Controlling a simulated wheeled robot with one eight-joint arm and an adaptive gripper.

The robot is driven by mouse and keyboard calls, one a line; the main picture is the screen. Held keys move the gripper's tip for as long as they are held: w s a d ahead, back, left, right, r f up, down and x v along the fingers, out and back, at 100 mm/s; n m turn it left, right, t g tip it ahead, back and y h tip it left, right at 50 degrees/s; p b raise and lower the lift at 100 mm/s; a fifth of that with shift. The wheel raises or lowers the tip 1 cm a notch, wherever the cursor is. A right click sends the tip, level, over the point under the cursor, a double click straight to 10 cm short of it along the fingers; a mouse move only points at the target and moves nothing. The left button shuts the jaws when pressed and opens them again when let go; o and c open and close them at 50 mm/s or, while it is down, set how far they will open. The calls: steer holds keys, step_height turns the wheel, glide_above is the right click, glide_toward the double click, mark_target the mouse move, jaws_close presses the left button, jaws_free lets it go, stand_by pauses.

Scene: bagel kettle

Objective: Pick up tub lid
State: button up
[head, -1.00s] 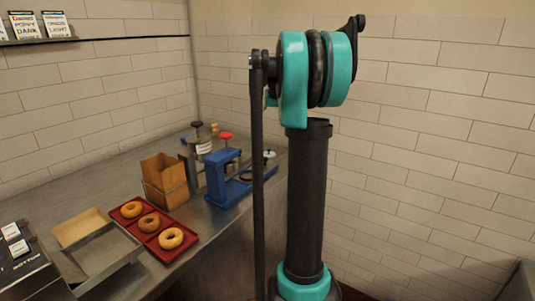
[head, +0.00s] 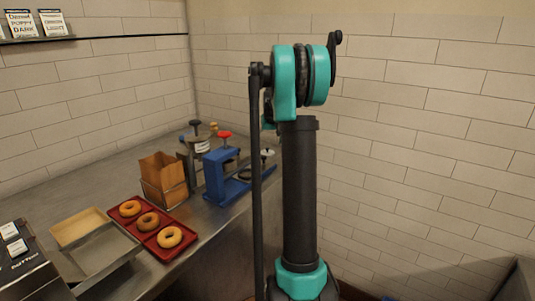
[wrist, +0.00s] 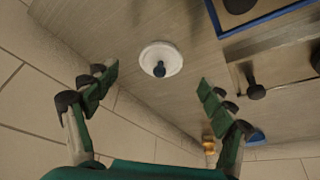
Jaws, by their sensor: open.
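In the head view a small white lid with a dark knob (head: 268,154) shows just right of the blue device, partly close to my arm. My gripper (wrist: 158,78) is open, with its two green fingers spread to the left and right of the lid in the picture. The fingers look apart from the lid and hold nothing. The gripper is hidden in the head view.
A blue device (head: 222,178) and a labelled container (head: 201,145) with a dark knob stand near the lid. A cardboard box (head: 163,180) and a red tray (head: 134,228) of bagels lie further left. A tiled wall (wrist: 40,95) borders the counter.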

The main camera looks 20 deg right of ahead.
mark_target(268, 149)
steer(key=x, duration=0.4)
steer(key=shift+w+f, duration=0.15)
steer(key=shift+w, duration=0.1)
steer(key=c, duration=0.8)
